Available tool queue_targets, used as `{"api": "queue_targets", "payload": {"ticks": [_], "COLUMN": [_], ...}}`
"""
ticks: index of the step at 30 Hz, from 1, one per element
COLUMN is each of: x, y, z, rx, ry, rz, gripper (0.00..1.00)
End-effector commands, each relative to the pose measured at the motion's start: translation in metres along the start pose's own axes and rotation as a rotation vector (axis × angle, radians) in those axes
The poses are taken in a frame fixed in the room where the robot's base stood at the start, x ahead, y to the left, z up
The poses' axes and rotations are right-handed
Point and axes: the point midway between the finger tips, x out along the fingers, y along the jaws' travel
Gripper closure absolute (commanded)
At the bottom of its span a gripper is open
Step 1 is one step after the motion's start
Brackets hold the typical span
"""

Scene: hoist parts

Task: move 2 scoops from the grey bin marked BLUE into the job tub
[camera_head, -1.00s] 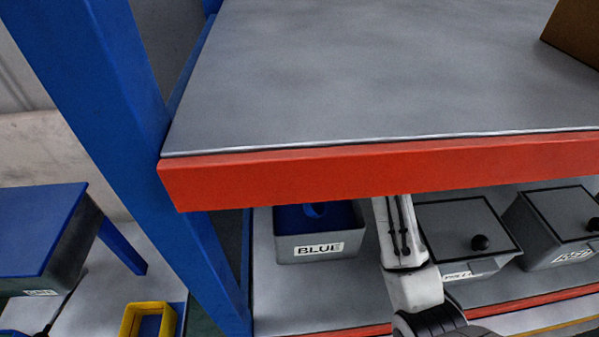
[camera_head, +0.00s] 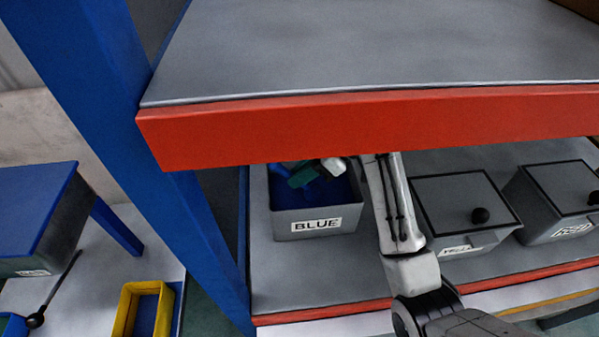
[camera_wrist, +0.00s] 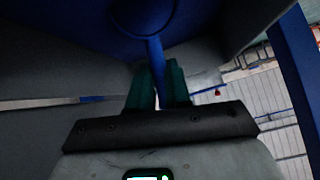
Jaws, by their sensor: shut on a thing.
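The grey bin marked BLUE (camera_head: 318,224) stands open on the shelf below the red-edged top, with blue inside it. My gripper (camera_head: 303,176) is over the bin's opening in the head view, its green fingers close to the blue. In the wrist view my gripper (camera_wrist: 158,88) is shut on the blue handle of a scoop (camera_wrist: 153,62), whose rounded blue end shows at the top. How much the scoop holds cannot be told. A yellow-rimmed tub (camera_head: 126,307) with a blue inside stands at lower left; no label on it shows, so I cannot tell whether it is the job tub.
The red-edged shelf top (camera_head: 370,126) overhangs the bin and my arm. A blue post (camera_head: 120,130) stands left of the bin. Two lidded grey bins, one (camera_head: 462,205) nearer and one (camera_head: 560,200) farther right, have black knobs. A blue-topped box (camera_head: 35,215) is at left.

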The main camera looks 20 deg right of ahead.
Motion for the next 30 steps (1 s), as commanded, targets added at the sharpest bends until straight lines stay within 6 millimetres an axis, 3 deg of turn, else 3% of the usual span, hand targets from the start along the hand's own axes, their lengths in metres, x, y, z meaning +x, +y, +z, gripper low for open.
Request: {"api": "queue_targets", "payload": {"ticks": [14,30], "x": [-0.001,-0.034], "y": [0.000,-0.007], "z": [-0.001,-0.036], "rx": [0.000,-0.002], "ry": [0.000,0.001], "rz": [0.001,0.002], "gripper": [1.00,1.00]}}
